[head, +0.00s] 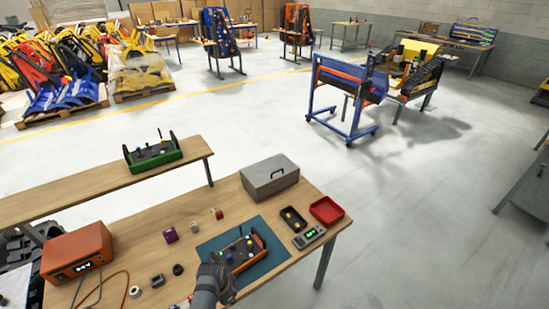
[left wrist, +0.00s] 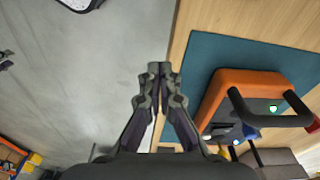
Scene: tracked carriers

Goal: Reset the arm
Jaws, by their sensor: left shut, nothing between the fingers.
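My left gripper (head: 226,292) is at the front edge of the near table in the head view. In the left wrist view its fingers (left wrist: 160,72) meet at the tips with nothing between them, over the strip of wood along the table's edge. An orange device with a black handle (head: 246,252) sits on a teal mat (head: 208,249). It also shows to the right of the fingers in the left wrist view (left wrist: 214,100), apart from them. My right gripper is not in view.
On the near table (head: 137,241) stand an orange box with a display (head: 78,252), a grey case (head: 269,176), a red tray (head: 327,210), a black tray (head: 293,219) and a small meter (head: 309,236). A green device (head: 153,154) stands on the table behind. Open floor lies to the right.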

